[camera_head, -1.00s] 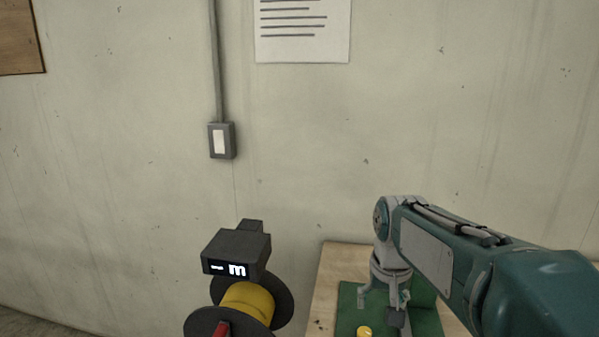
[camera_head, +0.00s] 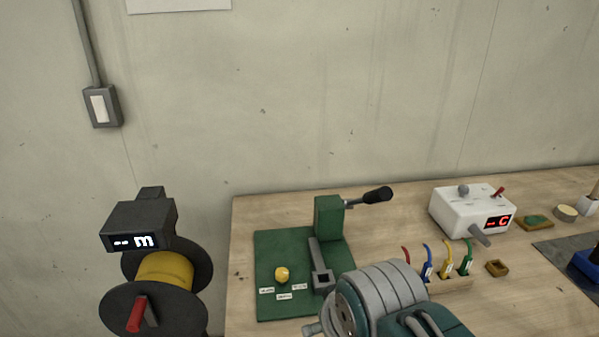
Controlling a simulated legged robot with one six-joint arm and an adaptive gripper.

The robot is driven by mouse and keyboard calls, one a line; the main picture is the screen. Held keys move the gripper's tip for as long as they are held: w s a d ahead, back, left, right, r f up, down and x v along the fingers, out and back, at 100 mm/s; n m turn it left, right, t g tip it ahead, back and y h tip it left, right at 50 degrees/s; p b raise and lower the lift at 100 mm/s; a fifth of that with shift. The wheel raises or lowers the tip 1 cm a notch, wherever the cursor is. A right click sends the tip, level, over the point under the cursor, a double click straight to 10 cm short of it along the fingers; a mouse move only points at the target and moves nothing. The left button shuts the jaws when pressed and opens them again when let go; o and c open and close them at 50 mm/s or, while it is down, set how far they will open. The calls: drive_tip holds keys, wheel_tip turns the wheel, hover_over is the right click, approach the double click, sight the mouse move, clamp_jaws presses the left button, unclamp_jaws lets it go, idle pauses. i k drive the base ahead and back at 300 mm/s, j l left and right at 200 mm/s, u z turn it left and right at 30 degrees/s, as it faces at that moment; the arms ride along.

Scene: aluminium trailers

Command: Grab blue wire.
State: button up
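A small wooden holder (camera_head: 452,287) on the bench has several short coloured wires standing in it. A blue piece (camera_head: 427,272) also shows low beside the yellow strand. A red wire (camera_head: 406,255) stands at the left. My arm's rounded grey and teal links hide the left part of the holder. My gripper (camera_head: 313,328) is mostly hidden or cut off at the bottom edge, so its fingers cannot be made out. It is apart from the blue wire.
A green plate (camera_head: 268,248) with a lever press (camera_head: 330,217) and a yellow button (camera_head: 282,274) lies left of the wires. A white box (camera_head: 466,207) with a red display stands behind them. A yellow spool (camera_head: 165,272) under a black meter (camera_head: 140,225) stands left of the bench.

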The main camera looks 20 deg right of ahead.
sight(428, 268)
drive_tip(key=k+l+z, duration=0.1)
drive_tip(key=l+z, duration=0.15)
drive_tip(key=z, duration=0.15)
drive_tip(key=k+l+z, duration=0.1)
drive_tip(key=l+z, duration=0.2)
drive_tip(key=z, duration=0.15)
drive_tip(key=i+l+u, duration=0.35)
drive_tip(key=l+u, duration=0.15)
